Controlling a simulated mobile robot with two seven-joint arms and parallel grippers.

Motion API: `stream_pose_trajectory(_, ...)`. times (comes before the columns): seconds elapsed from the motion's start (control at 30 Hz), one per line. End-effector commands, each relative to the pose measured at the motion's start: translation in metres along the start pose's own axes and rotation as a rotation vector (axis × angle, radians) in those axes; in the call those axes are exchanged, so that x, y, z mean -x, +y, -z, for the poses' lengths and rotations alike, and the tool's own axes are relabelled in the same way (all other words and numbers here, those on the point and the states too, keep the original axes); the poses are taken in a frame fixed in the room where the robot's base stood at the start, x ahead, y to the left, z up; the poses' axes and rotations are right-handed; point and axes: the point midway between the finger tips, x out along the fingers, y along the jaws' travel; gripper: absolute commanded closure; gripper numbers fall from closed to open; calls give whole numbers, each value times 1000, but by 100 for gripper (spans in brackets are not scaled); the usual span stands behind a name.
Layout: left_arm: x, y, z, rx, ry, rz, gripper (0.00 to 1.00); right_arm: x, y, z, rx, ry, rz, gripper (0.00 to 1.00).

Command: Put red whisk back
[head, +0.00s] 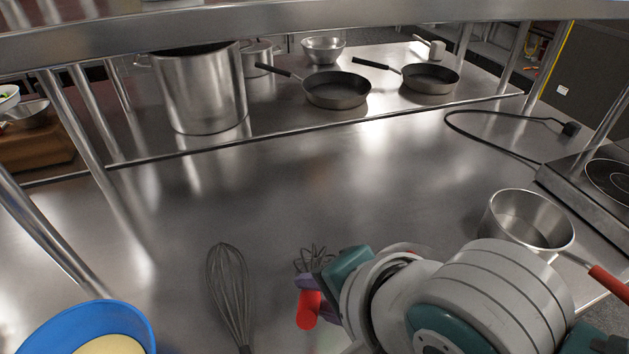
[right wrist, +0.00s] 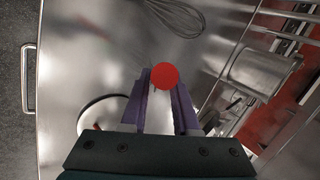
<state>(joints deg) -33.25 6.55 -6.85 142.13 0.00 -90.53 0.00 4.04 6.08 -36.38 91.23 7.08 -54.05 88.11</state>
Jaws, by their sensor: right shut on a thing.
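The red whisk has a red handle (head: 309,308) and wire loops (head: 315,258) that show just behind my right gripper in the head view. My right gripper (head: 314,287) is shut on its handle, over the steel counter near the front. In the right wrist view the round red handle end (right wrist: 165,76) sits between the purple fingers of the gripper (right wrist: 162,98). Whether the whisk touches the counter I cannot tell. My left gripper is not in view.
A grey wire whisk (head: 228,290) lies just left of the held one. A blue bowl (head: 137,316) is at front left, a red-handled saucepan (head: 555,238) and hotplate (head: 560,192) at right. A steel shelf (head: 250,20) crosses above. The counter's middle is clear.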

Motion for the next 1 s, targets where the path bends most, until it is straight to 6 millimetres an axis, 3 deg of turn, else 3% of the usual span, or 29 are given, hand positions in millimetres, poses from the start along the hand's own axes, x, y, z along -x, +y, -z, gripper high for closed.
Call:
stream_pose_trajectory(0.17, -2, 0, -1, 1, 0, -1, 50, -2, 2, 0, 0, 0, 0, 100)
stream_pose_trajectory(0.2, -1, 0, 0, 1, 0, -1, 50, -2, 2, 0, 0, 0, 0, 68)
stream_pose_trajectory(0.43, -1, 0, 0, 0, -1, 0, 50, -2, 1, 0, 0, 0, -1, 42)
stream_pose_trajectory(0.77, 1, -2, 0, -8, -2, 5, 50, 3, -1, 0, 0, 0, 0, 41)
stream_pose_trajectory(1.0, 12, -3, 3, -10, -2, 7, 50, 39, -1, 0, -1, -1, 1, 41)
